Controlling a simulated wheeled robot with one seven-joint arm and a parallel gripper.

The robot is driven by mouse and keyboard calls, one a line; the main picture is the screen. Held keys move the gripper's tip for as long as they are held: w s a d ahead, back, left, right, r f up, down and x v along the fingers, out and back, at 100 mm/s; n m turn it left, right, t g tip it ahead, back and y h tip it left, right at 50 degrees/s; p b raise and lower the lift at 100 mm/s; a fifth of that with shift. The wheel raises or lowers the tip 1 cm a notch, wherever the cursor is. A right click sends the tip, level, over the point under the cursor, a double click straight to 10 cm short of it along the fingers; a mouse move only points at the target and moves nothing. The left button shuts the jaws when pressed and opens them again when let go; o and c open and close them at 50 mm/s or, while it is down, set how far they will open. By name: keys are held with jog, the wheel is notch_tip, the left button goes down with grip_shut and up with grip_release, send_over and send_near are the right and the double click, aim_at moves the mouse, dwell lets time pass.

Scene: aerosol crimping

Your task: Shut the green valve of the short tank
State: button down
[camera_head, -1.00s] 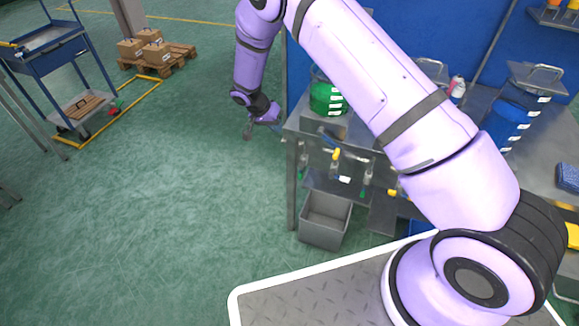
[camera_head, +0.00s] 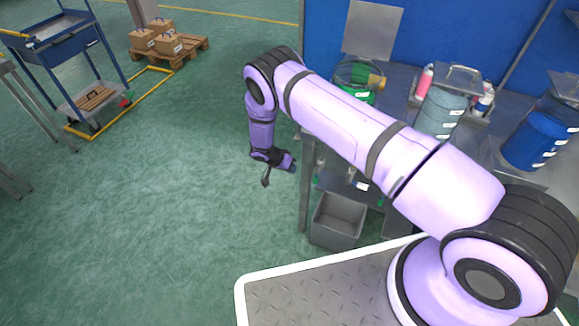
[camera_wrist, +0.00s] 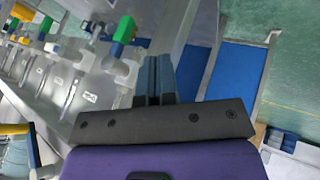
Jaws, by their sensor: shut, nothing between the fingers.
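My gripper (camera_head: 290,164) hangs in front of the left end of the steel bench in the head view. In the wrist view its two dark blue fingers (camera_wrist: 154,80) are together and empty. A green valve handle (camera_wrist: 123,30) shows just above and left of the fingertips, apart from them. A second green handle (camera_wrist: 45,27) is further left. Which one belongs to the short tank I cannot tell. In the head view a green tank (camera_head: 352,95) stands on the bench, partly behind my arm. The valves below it are mostly hidden there.
A grey bin (camera_head: 338,220) stands on the floor below the bench. A grey-blue tank (camera_head: 439,112) and a blue tank (camera_head: 538,140) stand further right. A blue trolley (camera_head: 60,50) and a pallet with boxes (camera_head: 165,40) are far left.

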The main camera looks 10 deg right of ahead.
aim_at(317, 174)
jog(key=d+f, duration=0.2)
jog(key=s+d+f, duration=0.1)
jog(key=d+f, duration=0.1)
jog(key=d, duration=0.1)
jog(key=shift+d+f, duration=0.15)
jog(key=shift+f, duration=0.15)
jog(key=shift+s+d, duration=0.65)
jog(key=shift+d, duration=0.1)
